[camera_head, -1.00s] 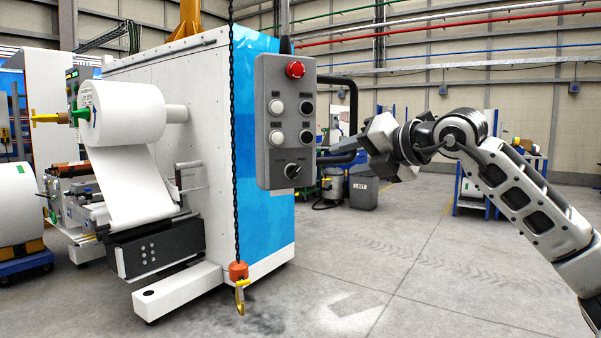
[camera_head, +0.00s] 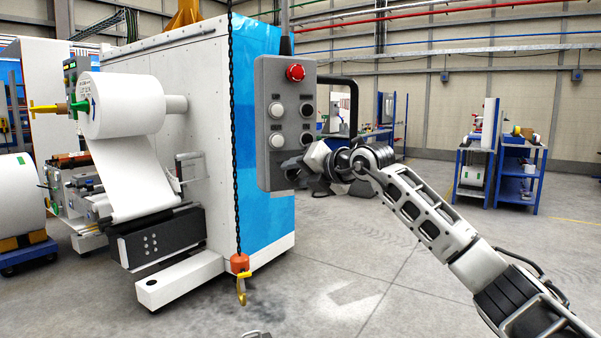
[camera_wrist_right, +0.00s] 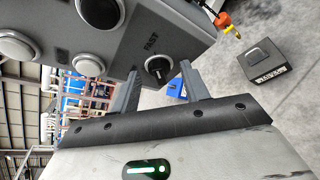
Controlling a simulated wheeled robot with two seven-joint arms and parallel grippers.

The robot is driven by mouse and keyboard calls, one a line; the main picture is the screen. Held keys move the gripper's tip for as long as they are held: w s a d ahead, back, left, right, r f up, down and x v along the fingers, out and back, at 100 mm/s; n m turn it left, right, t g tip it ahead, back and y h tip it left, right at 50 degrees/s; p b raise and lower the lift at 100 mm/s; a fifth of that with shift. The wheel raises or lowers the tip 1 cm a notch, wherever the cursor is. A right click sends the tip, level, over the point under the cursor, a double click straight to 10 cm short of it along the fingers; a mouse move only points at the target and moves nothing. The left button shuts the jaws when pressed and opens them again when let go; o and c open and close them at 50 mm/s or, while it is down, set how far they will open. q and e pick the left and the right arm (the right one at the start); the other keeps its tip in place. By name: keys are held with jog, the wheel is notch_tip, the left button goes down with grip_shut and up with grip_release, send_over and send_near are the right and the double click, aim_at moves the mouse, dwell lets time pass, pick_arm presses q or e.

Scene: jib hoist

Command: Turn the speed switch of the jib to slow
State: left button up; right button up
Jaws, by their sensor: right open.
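The grey control pendant (camera_head: 264,105) hangs in the middle of the head view, with a red button on top and white and black push buttons below. My right gripper (camera_head: 303,164) is at the pendant's lower part and hides the switch in the head view. In the wrist view my right gripper (camera_wrist_right: 160,74) is open, one finger on either side of the knob; contact cannot be told.
A black chain with an orange block and yellow hook (camera_head: 240,285) hangs just left of the pendant. A white and blue machine (camera_head: 262,215) with a paper roll stands behind. Blue shelving (camera_head: 475,170) is at the right. A small grey piece at the bottom edge is unclear.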

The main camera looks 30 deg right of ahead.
jog(key=c, duration=1)
